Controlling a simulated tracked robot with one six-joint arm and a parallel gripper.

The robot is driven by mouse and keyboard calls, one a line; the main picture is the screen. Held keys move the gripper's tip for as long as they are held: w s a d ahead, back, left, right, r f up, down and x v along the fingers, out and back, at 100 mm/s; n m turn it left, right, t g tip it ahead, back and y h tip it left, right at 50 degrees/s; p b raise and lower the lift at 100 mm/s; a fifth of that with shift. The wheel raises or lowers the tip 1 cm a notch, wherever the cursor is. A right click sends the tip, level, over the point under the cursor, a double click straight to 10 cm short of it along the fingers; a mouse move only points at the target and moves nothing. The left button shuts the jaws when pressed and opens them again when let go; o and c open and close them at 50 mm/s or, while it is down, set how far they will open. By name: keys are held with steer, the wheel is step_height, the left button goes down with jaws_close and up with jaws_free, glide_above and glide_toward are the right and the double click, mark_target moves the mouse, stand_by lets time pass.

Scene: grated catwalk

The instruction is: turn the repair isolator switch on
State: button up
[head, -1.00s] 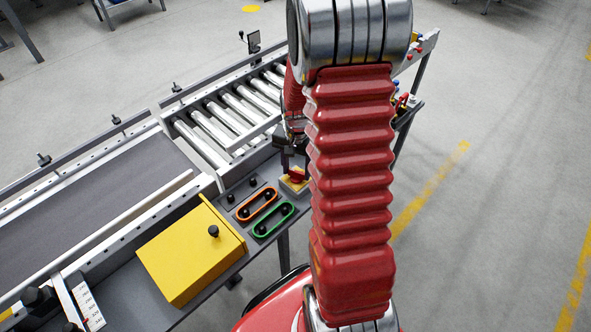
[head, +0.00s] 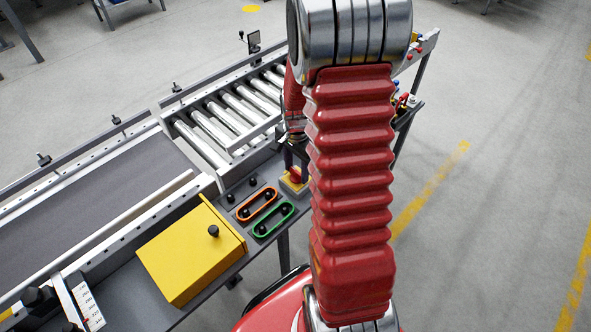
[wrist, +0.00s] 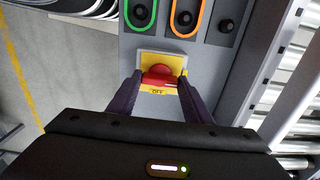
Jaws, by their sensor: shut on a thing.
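The repair isolator switch is a red knob (wrist: 159,76) on a yellow plate (wrist: 148,59), seen in the wrist view; black lettering that looks like "OFF" shows below the knob. In the head view the red knob (head: 296,174) and yellow plate (head: 290,187) are partly hidden by my arm. My gripper (wrist: 158,82) has its two dark fingers on either side of the red knob, shut on it. The fingertips also show in the head view (head: 296,160), just above the knob.
Beside the switch are an orange oval frame (head: 241,214) and a green oval frame (head: 262,234) with black knobs. A yellow box (head: 190,250) stands nearby on the grey shelf. A roller conveyor (head: 215,130) runs behind. Open floor lies to the right.

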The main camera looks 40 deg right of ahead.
mark_target(297, 172)
steer(key=shift+s+f, duration=0.1)
steer(key=shift+s, duration=0.05)
steer(key=o, duration=1.1)
steer(key=shift+c, duration=0.2)
step_height(297, 172, up, 14)
steer(key=shift+f+n, duration=0.1)
steer(key=shift+n, duration=0.2)
